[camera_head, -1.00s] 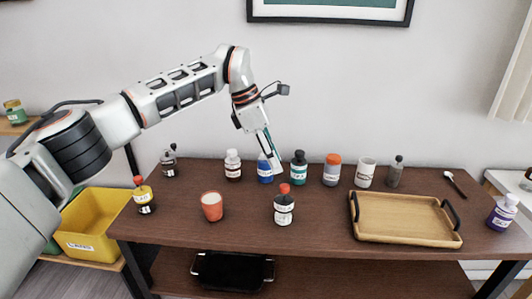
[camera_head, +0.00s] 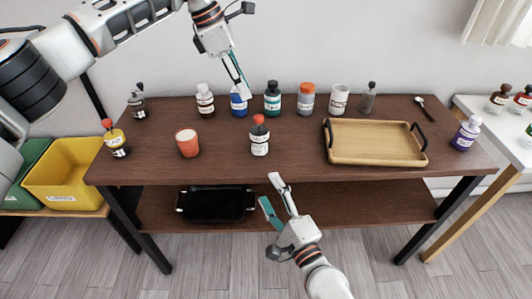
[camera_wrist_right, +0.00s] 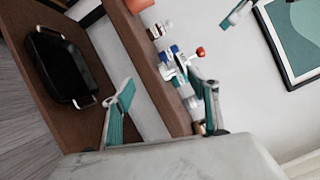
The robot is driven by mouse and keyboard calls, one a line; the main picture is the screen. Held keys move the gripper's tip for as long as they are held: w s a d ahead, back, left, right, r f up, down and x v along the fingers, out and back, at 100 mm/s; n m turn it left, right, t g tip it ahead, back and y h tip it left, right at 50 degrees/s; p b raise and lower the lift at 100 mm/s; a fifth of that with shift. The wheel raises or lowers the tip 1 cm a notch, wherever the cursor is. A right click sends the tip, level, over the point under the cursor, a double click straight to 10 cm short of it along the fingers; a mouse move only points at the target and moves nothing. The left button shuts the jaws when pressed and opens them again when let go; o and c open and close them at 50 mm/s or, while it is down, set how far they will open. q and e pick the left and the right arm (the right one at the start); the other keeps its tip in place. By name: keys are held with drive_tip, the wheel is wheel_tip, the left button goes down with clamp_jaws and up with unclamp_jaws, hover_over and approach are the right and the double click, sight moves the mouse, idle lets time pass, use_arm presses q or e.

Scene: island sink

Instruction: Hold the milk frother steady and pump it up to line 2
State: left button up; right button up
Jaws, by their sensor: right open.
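I cannot tell for sure which thing is the milk frother.
Several bottles and a white cup (camera_head: 339,99) line the table's back. A wooden tray (camera_head: 375,160) lies right. The lower shelf holds a black tray (camera_head: 216,204). A yellow bin (camera_head: 66,174) stands left.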

sight(262, 143)
drive_tip(key=w+r+m+h, duration=0.1)
drive_tip(key=w+m, duration=0.2)
drive_tip(key=m, duration=0.2)
drive_tip(key=w+r+m+h, duration=0.1)
drive_tip(key=w+r+m, duration=0.1)
drive_tip(key=m, duration=0.3)
drive_tip(key=w+a+r+m+h, duration=0.1)
drive_tip(key=w+r+m, duration=0.1)
drive_tip(key=w+m, duration=0.3)
drive_tip(key=shift+m+t, duration=0.3)
drive_tip(key=shift+m, duration=0.3)
drive_tip(key=shift+w+a+f+m+h, duration=0.1)
drive_tip(key=shift+w+m+h, duration=0.2)
drive_tip(key=shift+w, duration=0.2)
drive_tip(key=shift+x, duration=3.45)
drive_tip(key=c, duration=1.3)
